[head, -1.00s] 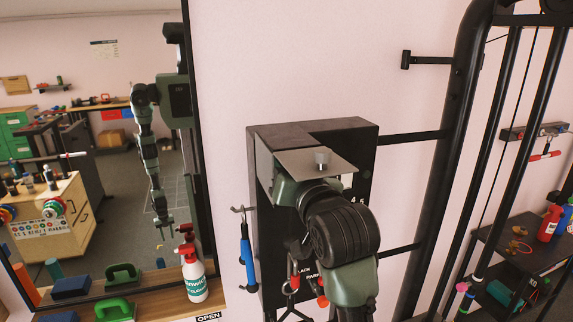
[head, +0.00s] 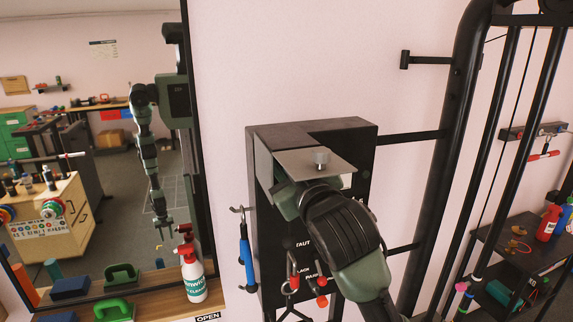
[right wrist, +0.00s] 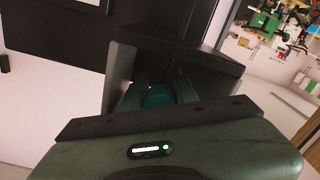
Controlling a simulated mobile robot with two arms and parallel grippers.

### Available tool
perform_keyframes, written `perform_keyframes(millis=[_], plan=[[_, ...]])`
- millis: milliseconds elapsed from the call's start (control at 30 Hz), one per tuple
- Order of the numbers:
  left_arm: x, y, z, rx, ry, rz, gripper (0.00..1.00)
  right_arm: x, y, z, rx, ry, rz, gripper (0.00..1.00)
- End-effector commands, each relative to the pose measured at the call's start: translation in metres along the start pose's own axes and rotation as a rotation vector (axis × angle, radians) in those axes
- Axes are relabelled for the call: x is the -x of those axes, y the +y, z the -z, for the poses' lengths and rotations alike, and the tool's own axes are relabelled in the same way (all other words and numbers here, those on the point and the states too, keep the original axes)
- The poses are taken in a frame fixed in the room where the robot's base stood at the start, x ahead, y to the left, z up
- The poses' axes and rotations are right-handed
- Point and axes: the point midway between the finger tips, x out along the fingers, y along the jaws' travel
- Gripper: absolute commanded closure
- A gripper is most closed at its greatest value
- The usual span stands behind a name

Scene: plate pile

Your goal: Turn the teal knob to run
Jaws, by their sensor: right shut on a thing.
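The teal knob (right wrist: 158,97) shows in the right wrist view, deep between the two fingers of my right gripper (right wrist: 157,92). The fingers are shut on its sides. In the head view my right wrist covers the knob and the fingertips, against the front of a black wall box (head: 265,230). Parts of white lettering show on the box, but the knob's run mark and pointer cannot be made out. My left gripper is not seen directly; a green arm hangs in the mirror at the left.
A blue-handled tool (head: 246,250) hangs left of the box. Red-handled items (head: 318,283) hang low on its front. A spray bottle (head: 191,275) stands on a wooden shelf by the mirror (head: 198,150). A black tube frame (head: 460,110) stands to the right.

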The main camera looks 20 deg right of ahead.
Motion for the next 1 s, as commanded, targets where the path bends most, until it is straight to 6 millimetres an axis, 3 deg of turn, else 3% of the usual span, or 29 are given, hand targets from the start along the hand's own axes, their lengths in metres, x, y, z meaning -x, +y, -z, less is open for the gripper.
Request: perform_keyframes(millis=[567,600,1000], plan=[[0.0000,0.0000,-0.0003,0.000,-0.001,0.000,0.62,0.0000,0.0001,0.0001,0.034,0.000,0.000,1.00],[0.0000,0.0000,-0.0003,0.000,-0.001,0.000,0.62,0.0000,0.0001,0.0001,0.034,0.000,0.000,0.63],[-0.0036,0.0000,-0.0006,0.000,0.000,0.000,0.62,0.0051,-0.0005,-0.0008,0.032,0.001,0.000,0.62]])
